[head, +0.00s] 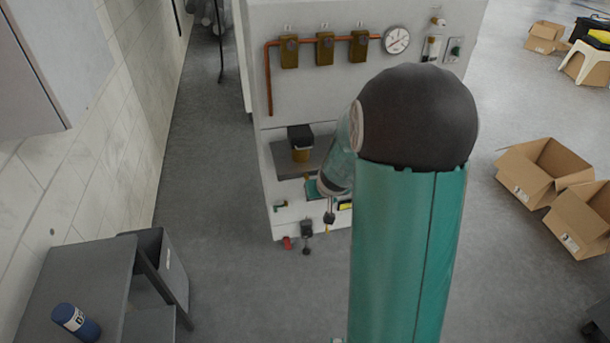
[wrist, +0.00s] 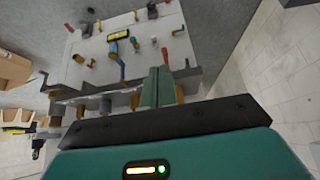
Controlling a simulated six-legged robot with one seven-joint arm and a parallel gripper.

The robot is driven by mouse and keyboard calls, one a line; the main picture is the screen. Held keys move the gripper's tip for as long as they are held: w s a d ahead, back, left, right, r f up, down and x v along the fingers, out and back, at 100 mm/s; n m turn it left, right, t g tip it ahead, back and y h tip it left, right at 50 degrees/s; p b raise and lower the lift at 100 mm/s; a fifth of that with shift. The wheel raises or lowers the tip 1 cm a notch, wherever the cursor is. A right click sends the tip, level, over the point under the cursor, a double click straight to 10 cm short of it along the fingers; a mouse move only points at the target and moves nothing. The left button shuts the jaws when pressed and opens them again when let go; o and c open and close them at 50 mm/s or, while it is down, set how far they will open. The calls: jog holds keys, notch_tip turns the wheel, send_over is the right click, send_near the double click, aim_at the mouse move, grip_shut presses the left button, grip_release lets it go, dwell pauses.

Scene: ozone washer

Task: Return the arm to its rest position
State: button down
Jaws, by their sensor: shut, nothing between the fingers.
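My arm (head: 408,240) is teal with a black rounded joint and rises through the middle of the head view. Its far part bends down in front of the washer panel, and the arm hides some of that panel. My gripper (wrist: 158,72) shows in the wrist view as two teal fingers pressed together with nothing between them. The fingers point toward the white panel (wrist: 110,62) with its colored knobs and handles. In the head view I cannot make out the fingertips clearly.
The white washer stand (head: 330,85) carries a copper pipe, brass valves and a round gauge (head: 396,40). Open cardboard boxes (head: 540,172) lie at right. A grey table (head: 80,280) with a blue canister (head: 76,322) stands at lower left, beside a dark bin (head: 170,265). Floor between is clear.

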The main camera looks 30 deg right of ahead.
jog(key=shift+w, duration=0.1)
jog(key=s+a+r+n+y, duration=0.1)
jog(key=s+a+r, duration=0.2)
jog(key=a+r, duration=0.4)
jog(key=s+a+r+n+y, duration=0.1)
jog(key=s+a+r, duration=0.2)
jog(key=a+r, duration=0.45)
jog(key=s+a+r, duration=0.3)
jog(key=s, duration=0.4)
jog(key=s+a+r+n, duration=0.1)
jog(key=s+a+r, duration=0.2)
jog(key=s, duration=0.5)
jog(key=shift+a+r+g, duration=0.3)
jog(key=shift+a+r, duration=0.1)
jog(key=shift+r, duration=0.1)
jog(key=shift+s+d, duration=0.1)
